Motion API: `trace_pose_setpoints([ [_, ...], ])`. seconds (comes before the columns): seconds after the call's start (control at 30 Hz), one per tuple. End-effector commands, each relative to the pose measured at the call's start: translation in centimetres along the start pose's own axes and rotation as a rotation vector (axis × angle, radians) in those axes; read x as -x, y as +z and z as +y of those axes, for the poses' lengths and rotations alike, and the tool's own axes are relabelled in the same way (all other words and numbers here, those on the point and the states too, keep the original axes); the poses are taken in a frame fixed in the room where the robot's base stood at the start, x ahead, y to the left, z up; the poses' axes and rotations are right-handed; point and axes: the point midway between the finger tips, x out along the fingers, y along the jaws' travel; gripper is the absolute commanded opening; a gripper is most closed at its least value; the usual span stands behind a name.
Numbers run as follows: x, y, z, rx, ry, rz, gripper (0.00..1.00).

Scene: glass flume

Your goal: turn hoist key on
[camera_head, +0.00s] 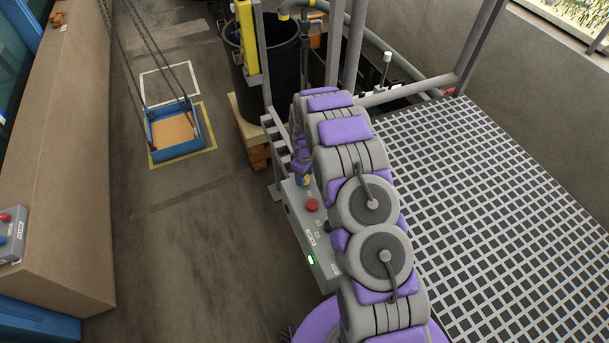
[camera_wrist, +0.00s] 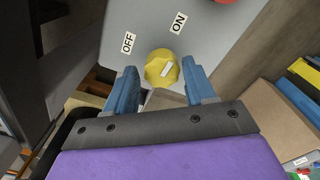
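The hoist key is a yellow knob (camera_wrist: 155,72) with a white mark, on a grey panel (camera_wrist: 210,45) in the wrist view. An OFF label (camera_wrist: 128,43) is up and left of it, an ON label (camera_wrist: 179,22) up and right. The white mark slants up and right. My gripper (camera_wrist: 159,66) is open, its blue fingers on either side of the knob, with small gaps showing; contact cannot be told. In the head view the grey control box (camera_head: 311,238) is beside my arm, which partly hides it; the knob is hardly visible there.
The box has a red button (camera_head: 312,205) and a lit green lamp (camera_head: 311,260). Metal grating (camera_head: 500,190) lies to the right. A blue tray (camera_head: 178,149) hangs on chains at left. A black barrel (camera_head: 282,65) stands behind. Open floor lies left of the box.

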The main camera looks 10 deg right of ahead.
Motion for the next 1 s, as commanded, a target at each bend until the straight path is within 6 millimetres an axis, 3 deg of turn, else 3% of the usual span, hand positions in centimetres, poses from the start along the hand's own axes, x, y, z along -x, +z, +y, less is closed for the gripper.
trace_pose_setpoints([
  [0.1,-0.1,0.1,-0.1,0.000,-0.002,-0.002,0.65],
  [0.47,0.7,0.1,-0.1,0.000,-0.003,-0.003,0.65],
  [0.63,3.3,0.1,-0.1,0.000,-0.001,-0.001,0.65],
  [1.0,11.7,-0.1,0.0,-0.001,-0.001,-0.001,0.65],
])
